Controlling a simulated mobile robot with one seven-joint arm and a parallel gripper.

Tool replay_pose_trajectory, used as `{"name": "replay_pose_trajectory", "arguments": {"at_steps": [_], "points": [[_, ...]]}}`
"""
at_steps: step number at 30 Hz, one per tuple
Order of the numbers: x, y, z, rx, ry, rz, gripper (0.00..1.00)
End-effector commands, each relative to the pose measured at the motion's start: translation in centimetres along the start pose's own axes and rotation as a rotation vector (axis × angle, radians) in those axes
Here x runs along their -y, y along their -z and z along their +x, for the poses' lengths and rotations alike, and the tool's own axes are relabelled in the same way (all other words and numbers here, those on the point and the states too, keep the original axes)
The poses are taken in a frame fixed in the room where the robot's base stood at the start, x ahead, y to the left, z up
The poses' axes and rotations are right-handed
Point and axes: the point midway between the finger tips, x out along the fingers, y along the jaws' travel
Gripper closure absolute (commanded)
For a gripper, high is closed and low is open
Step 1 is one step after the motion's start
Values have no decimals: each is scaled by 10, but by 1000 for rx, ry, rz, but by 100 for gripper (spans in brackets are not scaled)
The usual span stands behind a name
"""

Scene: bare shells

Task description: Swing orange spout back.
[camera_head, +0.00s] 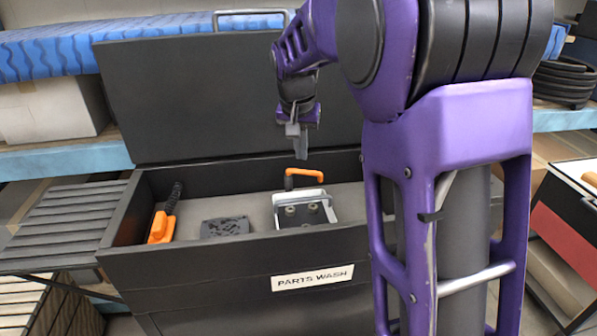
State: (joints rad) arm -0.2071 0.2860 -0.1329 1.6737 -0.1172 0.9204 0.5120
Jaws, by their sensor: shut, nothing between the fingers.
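The orange spout (304,173) is a short bent tube inside the parts wash tank, toward its back. It stands behind a metal bracket part with round holes (305,212), and its bend points to the right. My gripper (298,150) hangs just above the spout, fingers pointing down. The fingers are together and hold nothing. A small gap seems to show between the fingertips and the spout, but contact is hard to judge from this angle. The spout's base is partly hidden by the bracket.
The black tank (200,262) has its lid (190,95) raised behind my gripper. An orange-handled brush (162,225) and a dark patterned block (224,227) lie inside at left. A slatted shelf (62,222) adjoins the tank's left side. My purple arm hides the tank's right end.

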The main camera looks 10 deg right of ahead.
Motion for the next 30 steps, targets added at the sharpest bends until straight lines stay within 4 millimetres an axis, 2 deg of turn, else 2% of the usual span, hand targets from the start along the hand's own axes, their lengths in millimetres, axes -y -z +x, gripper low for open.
{"name": "replay_pose_trajectory", "arguments": {"at_steps": [5, 18, 24, 30], "points": [[-1, -1, 17, 0, -3, 12, 100], [-1, 2, 106, 0, -2, 11, 100], [-1, 27, 115, -2, -1, 11, 100], [-1, 35, 119, -2, -1, 10, 100]]}}
